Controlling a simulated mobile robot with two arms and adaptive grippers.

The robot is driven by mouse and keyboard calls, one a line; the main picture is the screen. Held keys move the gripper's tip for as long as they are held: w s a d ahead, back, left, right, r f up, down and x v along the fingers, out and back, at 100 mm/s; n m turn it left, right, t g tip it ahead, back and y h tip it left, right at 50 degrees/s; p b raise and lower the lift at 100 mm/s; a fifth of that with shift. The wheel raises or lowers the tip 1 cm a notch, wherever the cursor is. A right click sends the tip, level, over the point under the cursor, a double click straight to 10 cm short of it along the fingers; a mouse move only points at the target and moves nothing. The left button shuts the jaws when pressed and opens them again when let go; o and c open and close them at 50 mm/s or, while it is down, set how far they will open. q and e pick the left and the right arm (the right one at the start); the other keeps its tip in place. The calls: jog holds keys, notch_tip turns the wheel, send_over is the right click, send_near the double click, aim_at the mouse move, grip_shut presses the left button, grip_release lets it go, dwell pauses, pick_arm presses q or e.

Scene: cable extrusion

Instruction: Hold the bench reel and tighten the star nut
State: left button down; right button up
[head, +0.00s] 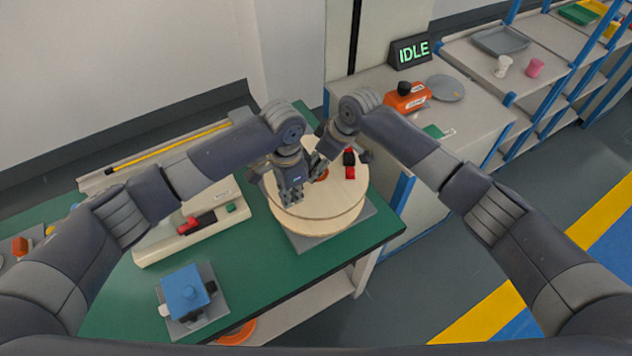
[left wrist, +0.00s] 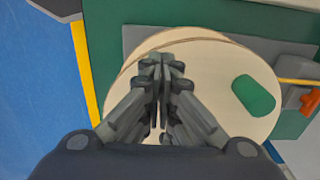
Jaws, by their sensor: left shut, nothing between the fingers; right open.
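The bench reel (head: 340,207) is a round pale wooden disc on a grey plate at the right end of the green bench. It also fills the middle of the left wrist view (left wrist: 222,70). My left gripper (head: 291,199) is shut and empty over the reel's near-left part; its closed fingers show in the left wrist view (left wrist: 160,68). I cannot tell whether it touches the reel. My right gripper (head: 317,167) is open above the reel's middle. A small orange-red part (head: 322,175) shows beside it, mostly hidden; I cannot tell whether it is the star nut.
A red and black piece (head: 350,166) is at the reel's back right. A green oval (left wrist: 253,95) is seen over the reel. A pale machine (head: 160,240) and a blue box (head: 184,290) are left. An IDLE sign (head: 410,51) stands on the cabinet behind.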

pick_arm(q)
jog(key=shift+f, duration=0.85)
jog(key=shift+s+f, duration=0.1)
pick_arm(e)
jog(key=shift+s, duration=0.1)
jog(key=shift+c, duration=0.2)
pick_arm(q)
jog(key=shift+s+f, duration=0.1)
jog(key=shift+f, duration=0.05)
pick_arm(e)
jog(key=c, duration=0.9)
jog(key=shift+c, duration=0.2)
